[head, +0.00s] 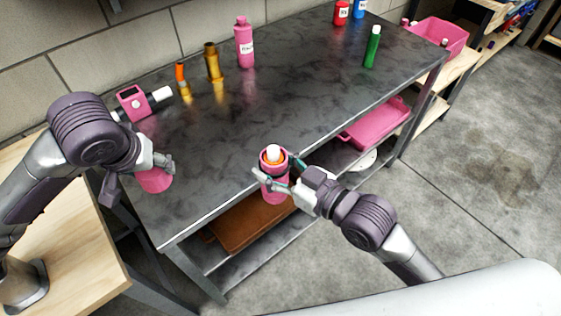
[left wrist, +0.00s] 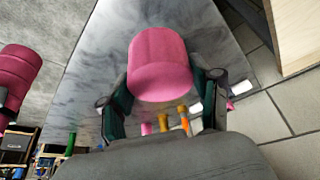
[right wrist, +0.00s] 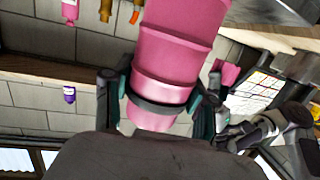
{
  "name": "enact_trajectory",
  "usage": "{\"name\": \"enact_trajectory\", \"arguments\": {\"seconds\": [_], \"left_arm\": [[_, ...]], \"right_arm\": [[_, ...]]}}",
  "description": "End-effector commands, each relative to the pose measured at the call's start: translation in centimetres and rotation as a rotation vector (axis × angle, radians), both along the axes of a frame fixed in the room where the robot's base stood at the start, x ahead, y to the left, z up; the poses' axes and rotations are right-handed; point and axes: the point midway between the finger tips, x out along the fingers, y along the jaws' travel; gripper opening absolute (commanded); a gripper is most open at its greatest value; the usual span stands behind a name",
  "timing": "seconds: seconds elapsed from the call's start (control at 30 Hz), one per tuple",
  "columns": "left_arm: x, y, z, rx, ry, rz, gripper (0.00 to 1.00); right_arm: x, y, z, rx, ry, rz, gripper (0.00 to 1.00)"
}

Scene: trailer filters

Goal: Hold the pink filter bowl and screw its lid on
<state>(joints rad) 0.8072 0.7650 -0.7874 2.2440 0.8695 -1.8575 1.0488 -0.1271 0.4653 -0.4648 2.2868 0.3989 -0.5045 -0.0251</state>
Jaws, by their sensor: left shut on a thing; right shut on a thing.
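The pink filter bowl (head: 276,190) is upright in my right gripper (head: 280,172), just off the table's front edge. A white-topped orange filter (head: 273,154) shows in its open top. In the right wrist view the ridged bowl (right wrist: 172,50) sits between the fingers. My left gripper (head: 163,162) is shut on the pink lid (head: 154,181), above the table's left end. In the left wrist view the lid (left wrist: 160,65) fills the space between the fingers; its underside is hidden. Lid and bowl are well apart.
The dark table (head: 215,145) carries a pink device (head: 133,103), small orange and brass pieces (head: 212,62), a pink bottle (head: 244,45) and a green bottle (head: 372,48) towards the back. A pink tray (head: 378,125) and a brown case (head: 245,222) lie on the shelf below. The table's middle is clear.

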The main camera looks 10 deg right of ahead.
Motion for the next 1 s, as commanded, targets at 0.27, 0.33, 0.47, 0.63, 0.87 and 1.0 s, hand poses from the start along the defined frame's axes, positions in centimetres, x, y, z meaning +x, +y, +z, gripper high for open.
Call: {"name": "enact_trajectory", "arguments": {"seconds": [0.27,0.33,0.47,0.63,0.87,1.0], "left_arm": [[0.3,-1.1,0.4,-0.001,-0.003,-0.042,0.34],[0.6,-2.5,1.0,-0.003,-0.005,-0.095,0.34],[1.2,-6.6,2.6,-0.004,-0.006,-0.257,0.34],[1.2,-12.8,5.4,-0.002,-0.005,-0.52,0.34],[-0.3,-19.9,9.1,-0.001,0.001,-0.846,0.34],[-1.3,-22.5,10.5,0.0,0.005,-0.976,0.34]], "right_arm": [[0.0,0.0,0.0,0.0,-0.001,-0.002,0.0],[0.0,0.0,0.1,0.0,-0.001,-0.002,0.0],[0.0,0.0,0.1,0.001,-0.002,-0.002,0.0],[0.0,0.0,0.1,0.001,-0.002,-0.002,0.0],[0.0,0.0,0.1,0.001,-0.002,-0.002,0.0],[0.0,0.0,0.1,0.001,-0.002,-0.002,0.0]]}}
